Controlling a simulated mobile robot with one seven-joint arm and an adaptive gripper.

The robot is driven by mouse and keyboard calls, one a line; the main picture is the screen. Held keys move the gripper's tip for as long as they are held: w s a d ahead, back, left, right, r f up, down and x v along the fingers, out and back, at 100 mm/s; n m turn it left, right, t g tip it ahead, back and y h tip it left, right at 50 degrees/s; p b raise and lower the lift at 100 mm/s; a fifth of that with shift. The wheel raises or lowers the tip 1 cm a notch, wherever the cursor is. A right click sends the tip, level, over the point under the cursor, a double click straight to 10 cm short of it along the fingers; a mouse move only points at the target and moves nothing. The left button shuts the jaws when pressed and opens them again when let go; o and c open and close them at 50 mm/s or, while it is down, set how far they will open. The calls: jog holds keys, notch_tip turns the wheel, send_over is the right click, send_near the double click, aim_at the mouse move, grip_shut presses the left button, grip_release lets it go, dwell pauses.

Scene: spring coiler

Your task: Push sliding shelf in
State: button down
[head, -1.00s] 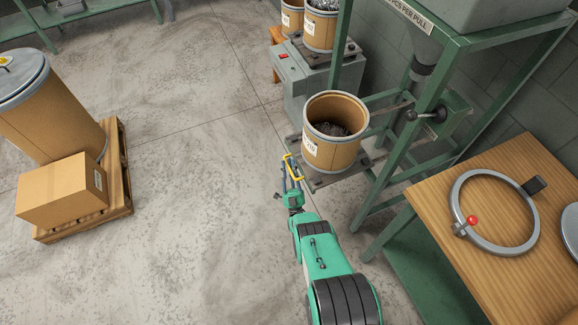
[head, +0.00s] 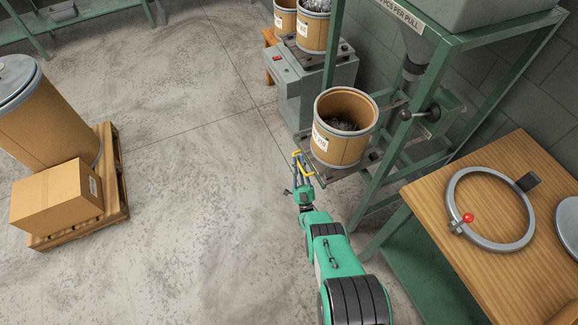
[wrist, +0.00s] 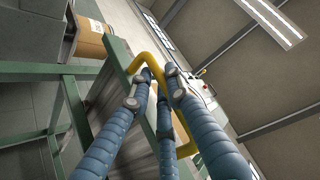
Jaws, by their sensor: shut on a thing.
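The sliding shelf (head: 320,185) is a dark plate on the green frame, and an open brown drum (head: 345,130) with metal parts inside stands on it. A yellow handle (head: 303,167) is on the shelf's front edge. My gripper (head: 302,172) is at that handle, shut on it. In the wrist view the blue fingers (wrist: 158,85) close around the yellow handle (wrist: 186,148), in front of the shelf's green edge (wrist: 125,65). The shelf's rear part is hidden by the drum.
A green frame (head: 400,155) with a hopper and black-knobbed lever (head: 421,114) rises behind the drum. A wooden-topped table (head: 470,250) with a metal ring (head: 462,237) stands right. A pallet (head: 115,205) with a carton (head: 55,200) stands left. The floor between is clear.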

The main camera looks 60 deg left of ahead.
jog(key=w, duration=2)
jog(key=shift+w+d, duration=0.15)
jog(key=shift+w, duration=0.1)
jog(key=shift+f, duration=0.1)
jog(key=c, duration=1.9)
grip_release()
jog(key=v, duration=0.7)
jog(key=shift+d+f, duration=0.1)
jog(key=shift+d, duration=0.05)
